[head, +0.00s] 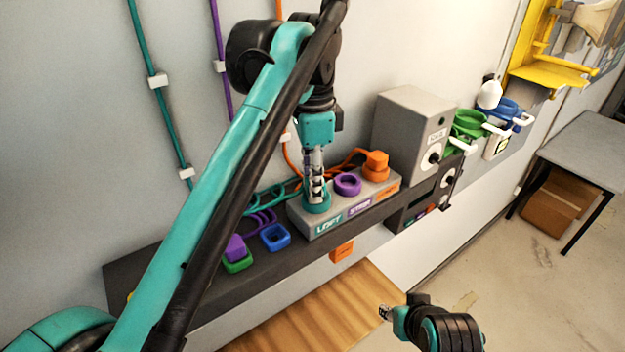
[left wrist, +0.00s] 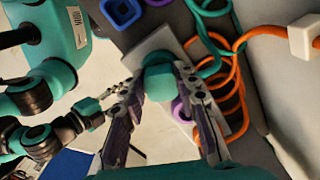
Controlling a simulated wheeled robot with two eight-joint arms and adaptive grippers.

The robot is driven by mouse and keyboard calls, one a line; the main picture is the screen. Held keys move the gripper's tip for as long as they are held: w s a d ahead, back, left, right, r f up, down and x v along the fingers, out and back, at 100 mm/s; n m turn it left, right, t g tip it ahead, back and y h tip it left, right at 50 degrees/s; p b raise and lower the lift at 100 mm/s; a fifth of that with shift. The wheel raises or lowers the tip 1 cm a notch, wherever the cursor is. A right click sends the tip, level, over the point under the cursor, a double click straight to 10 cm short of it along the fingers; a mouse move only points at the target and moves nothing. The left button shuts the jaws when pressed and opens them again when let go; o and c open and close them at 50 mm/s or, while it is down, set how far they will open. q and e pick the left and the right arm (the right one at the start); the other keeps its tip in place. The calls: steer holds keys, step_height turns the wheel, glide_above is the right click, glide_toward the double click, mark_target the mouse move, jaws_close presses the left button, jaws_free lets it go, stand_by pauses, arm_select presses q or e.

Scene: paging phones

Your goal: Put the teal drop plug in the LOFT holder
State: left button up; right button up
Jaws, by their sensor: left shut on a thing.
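My left gripper (head: 316,182) points down over the LOFT holder, the teal ring (head: 316,205) at the left end of the grey block (head: 335,232). In the left wrist view the gripper (left wrist: 160,78) is shut on the teal drop plug (left wrist: 160,88), which lies between the fingers at the teal ring (left wrist: 156,58).
The block also carries an empty purple ring (head: 347,184) and an orange plug (head: 376,160) at its right end. On the dark shelf (head: 180,290) are a blue ring (head: 275,236) and a purple plug (head: 236,247) on a green ring. A grey box (head: 408,125) stands behind, right.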

arm_select(q)
steer(key=shift+d+f, duration=0.15)
steer(key=shift+f, duration=0.05)
steer(key=o, duration=1.2)
steer(key=shift+c, duration=0.2)
step_height(320, 180, up, 12)
steer(key=p, duration=0.3)
steer(key=shift+r, duration=0.25)
